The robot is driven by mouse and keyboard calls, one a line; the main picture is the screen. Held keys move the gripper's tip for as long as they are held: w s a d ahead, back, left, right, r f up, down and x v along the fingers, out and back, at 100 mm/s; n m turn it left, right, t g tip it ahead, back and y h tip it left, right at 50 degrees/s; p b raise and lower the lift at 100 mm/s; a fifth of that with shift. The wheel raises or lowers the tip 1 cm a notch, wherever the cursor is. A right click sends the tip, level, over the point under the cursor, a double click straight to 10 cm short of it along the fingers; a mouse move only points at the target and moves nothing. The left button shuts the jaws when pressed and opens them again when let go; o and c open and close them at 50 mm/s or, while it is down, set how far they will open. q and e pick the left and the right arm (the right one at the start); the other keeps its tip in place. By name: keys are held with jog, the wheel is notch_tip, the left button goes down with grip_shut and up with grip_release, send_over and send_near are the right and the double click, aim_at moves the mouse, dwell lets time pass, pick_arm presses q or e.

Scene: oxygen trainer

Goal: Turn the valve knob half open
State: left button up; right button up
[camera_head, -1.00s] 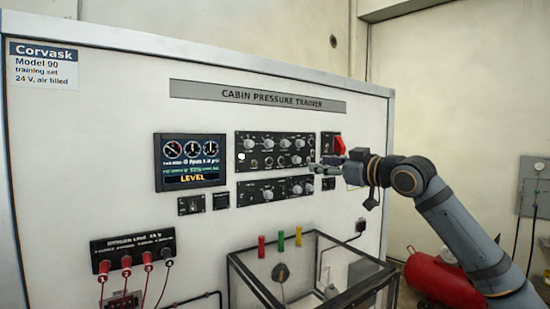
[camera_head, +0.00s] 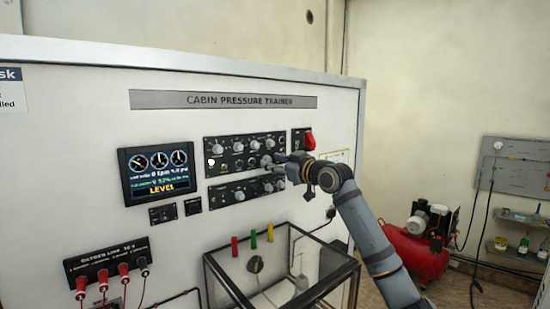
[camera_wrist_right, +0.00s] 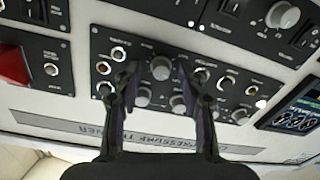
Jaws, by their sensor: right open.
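A black control panel (camera_head: 246,154) with several grey knobs and switches is on the white trainer wall. A second knob panel (camera_head: 246,189) is below it. My right gripper (camera_head: 272,165) is at the right end of these panels, partly covering their knobs. In the right wrist view, my open right gripper (camera_wrist_right: 157,72) has its fingers on either side of a grey knob (camera_wrist_right: 160,68); I cannot tell whether they touch it. Another grey knob (camera_wrist_right: 143,97) shows between the fingers. I cannot tell which knob is the valve knob. My left gripper is not in view.
A red switch (camera_head: 309,140) is close to my right wrist. A display (camera_head: 160,174) reading LEVEL is left of the panels. A clear box with a black frame (camera_head: 212,275) stands below. A red compressor (camera_head: 415,250) is on the floor at right.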

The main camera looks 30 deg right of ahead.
jog(key=shift+a, duration=0.1)
jog(key=shift+c, duration=0.5)
jog(key=shift+w, duration=0.1)
grip_shut()
jog(key=shift+a+f+m+b, duration=0.1)
jog(key=shift+m+b, duration=1.2)
jog(key=shift+m, duration=2.3)
jog(key=shift+a+f+m+b, duration=0.1)
jog(key=shift+m+b, duration=1.15)
jog(key=shift+m, duration=2.35)
